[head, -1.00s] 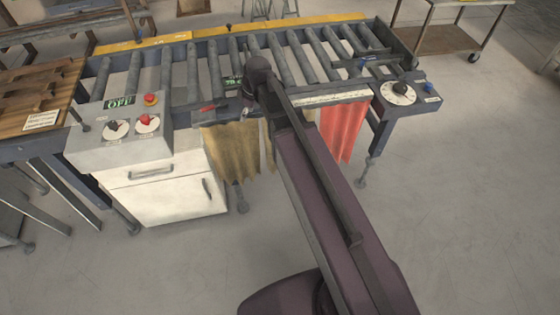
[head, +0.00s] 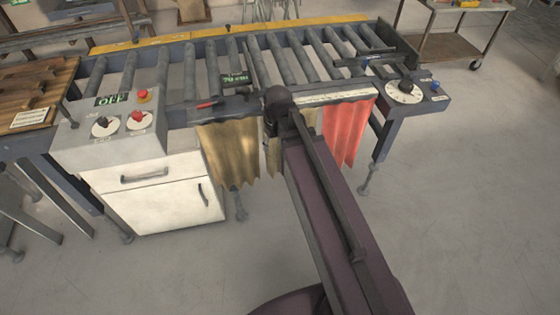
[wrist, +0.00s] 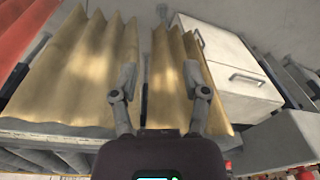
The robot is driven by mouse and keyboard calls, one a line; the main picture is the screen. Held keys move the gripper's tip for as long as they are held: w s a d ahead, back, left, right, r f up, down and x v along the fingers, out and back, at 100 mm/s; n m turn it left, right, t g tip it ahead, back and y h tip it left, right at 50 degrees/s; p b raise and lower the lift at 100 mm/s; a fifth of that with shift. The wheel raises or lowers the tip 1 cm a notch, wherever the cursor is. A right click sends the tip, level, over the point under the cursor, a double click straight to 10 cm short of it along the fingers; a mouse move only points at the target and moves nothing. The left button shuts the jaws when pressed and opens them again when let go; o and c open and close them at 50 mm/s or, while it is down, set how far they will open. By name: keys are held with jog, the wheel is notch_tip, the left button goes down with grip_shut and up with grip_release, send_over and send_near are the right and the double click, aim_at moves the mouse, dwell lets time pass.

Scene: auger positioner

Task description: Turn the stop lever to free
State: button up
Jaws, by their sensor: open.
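No lever is legibly marked as the stop lever, so I cannot tell which one it is. In the head view a small red-ended handle (head: 205,104) lies at the conveyor's front edge, left of my arm. A dark bar with a blue knob (head: 366,61) crosses the rollers at the right. Another blue knob (head: 435,86) stands at the right end, beside a round white dial (head: 404,91). My gripper (wrist: 160,68) is open and empty in the wrist view, its fingers in front of the tan curtain (wrist: 75,70). In the head view my arm hides it.
The grey control box (head: 110,148) with red and black knobs stands at the left above a white cabinet (head: 165,200). A red curtain (head: 347,132) hangs right of my arm. The floor in front is clear.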

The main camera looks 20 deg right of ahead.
jog(key=s+d+f+m+b, duration=0.2)
jog(key=s+f, duration=0.1)
jog(key=shift+s+d+m, duration=0.1)
jog(key=shift+s+m, duration=0.1)
jog(key=shift+m, duration=0.1)
jog(key=shift+c, duration=1.4)
jog(key=shift+s+h, duration=0.25)
jog(key=shift+h, duration=0.05)
jog(key=c, duration=0.4)
jog(key=shift+s+m, duration=0.3)
grip_shut()
jog(key=shift+s+d+m+g, duration=0.1)
jog(key=shift+s+m+g, duration=0.2)
jog(key=shift+s, duration=0.05)
